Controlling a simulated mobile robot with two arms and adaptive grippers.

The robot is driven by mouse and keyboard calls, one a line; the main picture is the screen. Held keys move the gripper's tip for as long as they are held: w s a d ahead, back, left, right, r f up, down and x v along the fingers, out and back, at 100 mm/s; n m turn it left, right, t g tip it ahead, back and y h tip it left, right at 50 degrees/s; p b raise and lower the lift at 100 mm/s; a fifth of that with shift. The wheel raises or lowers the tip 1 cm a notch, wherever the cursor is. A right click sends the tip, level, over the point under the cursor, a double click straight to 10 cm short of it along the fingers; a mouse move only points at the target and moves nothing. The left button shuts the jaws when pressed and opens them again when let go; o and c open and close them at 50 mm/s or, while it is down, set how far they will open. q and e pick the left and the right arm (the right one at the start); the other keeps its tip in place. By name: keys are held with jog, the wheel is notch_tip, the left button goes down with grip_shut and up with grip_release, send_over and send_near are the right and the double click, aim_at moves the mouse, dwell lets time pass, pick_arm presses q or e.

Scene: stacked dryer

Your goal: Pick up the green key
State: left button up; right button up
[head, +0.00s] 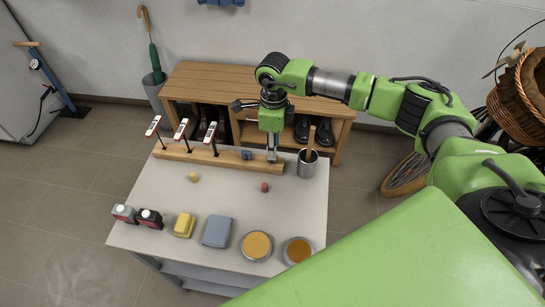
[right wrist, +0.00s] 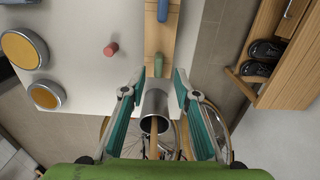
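The green key (right wrist: 158,64) is a small green peg on the wooden rail (right wrist: 158,34), near the rail's end, in the right wrist view. In the head view my right gripper (head: 272,153) hangs fingers-down at the right end of the rail (head: 208,156) and hides the green key. In the right wrist view this gripper (right wrist: 156,82) is open. Its teal-padded fingers are spread, with the key just past the tips between their lines and nothing held. A metal cup shows between the fingers in that view. My left gripper is not in view.
The metal cup (head: 308,165) with a wooden stick stands right of the gripper. A blue peg (head: 247,154) sits on the rail to its left. Red (head: 265,187) and yellow (head: 194,177) pegs lie on the table (head: 228,195). Tins and boxes line the near edge.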

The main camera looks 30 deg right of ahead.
notch_tip(320, 180, down, 4)
jog(key=shift+a+f+p, duration=0.15)
jog(key=shift+p, duration=0.3)
grip_shut()
